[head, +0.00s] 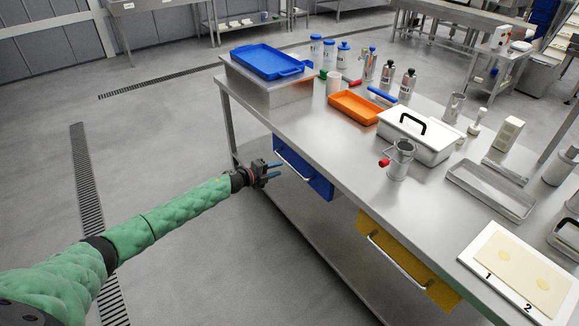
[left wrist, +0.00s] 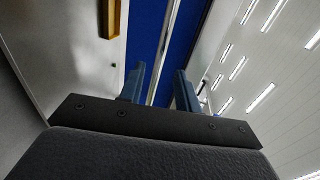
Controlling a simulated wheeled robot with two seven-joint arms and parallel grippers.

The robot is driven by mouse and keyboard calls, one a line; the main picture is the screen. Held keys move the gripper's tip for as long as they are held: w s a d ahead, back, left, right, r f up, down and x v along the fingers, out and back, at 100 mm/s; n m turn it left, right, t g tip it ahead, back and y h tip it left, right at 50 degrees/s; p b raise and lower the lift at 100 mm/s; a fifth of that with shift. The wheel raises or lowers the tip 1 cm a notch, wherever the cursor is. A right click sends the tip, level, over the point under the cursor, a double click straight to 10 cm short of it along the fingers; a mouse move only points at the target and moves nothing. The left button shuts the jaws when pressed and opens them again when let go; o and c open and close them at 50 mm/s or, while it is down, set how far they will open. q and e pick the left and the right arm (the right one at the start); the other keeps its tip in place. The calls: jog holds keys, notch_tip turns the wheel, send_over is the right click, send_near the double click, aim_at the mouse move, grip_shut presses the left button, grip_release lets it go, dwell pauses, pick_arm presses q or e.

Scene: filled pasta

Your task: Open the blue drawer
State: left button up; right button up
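The blue drawer (head: 303,169) sits under the front edge of the steel table, with its front face showing and a long metal bar handle (head: 292,158) across it. My left gripper (head: 273,171) is just in front of the drawer's left part, close to the handle's left end. In the left wrist view the two blue fingers (left wrist: 158,88) stand apart, with the blue drawer front (left wrist: 148,30) beyond them and the handle bar (left wrist: 163,52) running up between them. I cannot tell whether the fingers touch the bar. My right gripper does not show.
A yellow drawer (head: 408,262) with its own handle is under the table to the right. The steel tabletop (head: 335,150) holds a blue tray (head: 268,61), an orange tray (head: 355,107), a white lidded box (head: 418,137) and a metal jug (head: 399,160). Floor left of the table is clear.

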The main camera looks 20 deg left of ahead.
aim_at(290, 166)
pick_arm(q)
jog(key=shift+p+x, duration=0.5)
jog(key=shift+x, duration=3)
grip_shut()
